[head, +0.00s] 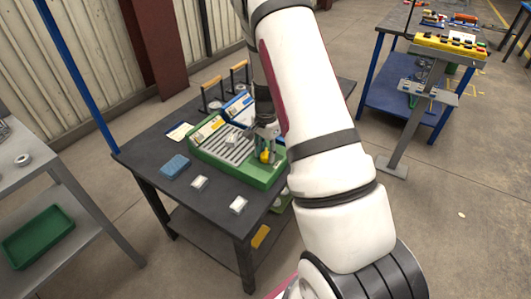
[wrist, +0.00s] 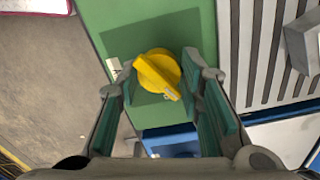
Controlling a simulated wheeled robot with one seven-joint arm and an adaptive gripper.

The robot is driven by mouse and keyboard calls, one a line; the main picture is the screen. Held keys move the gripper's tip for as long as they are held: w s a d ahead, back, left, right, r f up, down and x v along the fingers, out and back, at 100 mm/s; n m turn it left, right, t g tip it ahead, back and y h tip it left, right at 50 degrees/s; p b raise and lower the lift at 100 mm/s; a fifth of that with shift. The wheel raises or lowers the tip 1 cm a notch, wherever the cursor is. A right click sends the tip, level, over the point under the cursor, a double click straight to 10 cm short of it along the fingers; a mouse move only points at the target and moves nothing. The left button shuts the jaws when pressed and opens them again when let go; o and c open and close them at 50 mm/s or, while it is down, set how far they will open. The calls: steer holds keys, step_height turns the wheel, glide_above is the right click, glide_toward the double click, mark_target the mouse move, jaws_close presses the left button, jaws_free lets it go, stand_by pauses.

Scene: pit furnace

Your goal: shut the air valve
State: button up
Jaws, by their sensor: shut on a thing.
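The air valve appears as a round yellow knob with a raised bar handle, on the green panel of the unit on the dark table. In the wrist view, the yellow valve knob (wrist: 158,72) lies between the fingertips of my gripper (wrist: 158,78), its bar slanting from upper left to lower right. The gripper is shut on it, a finger on each side. In the head view, the yellow knob (head: 265,157) shows just below my gripper (head: 266,137). My arm and gripper hide part of the panel.
The green unit (head: 205,151) has a slatted grey top with a grey block on it. A yellow control box (head: 450,46) stands on a post at right.

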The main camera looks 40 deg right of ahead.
mark_target(267, 152)
steer(key=n, duration=0.5)
steer(key=shift+s+n, duration=0.15)
steer(key=shift+n, duration=0.15)
steer(key=n, duration=0.5)
steer(key=shift+n, duration=0.7)
steer(key=o, duration=1.1)
steer(key=shift+r, duration=0.45)
step_height(267, 152, up, 11)
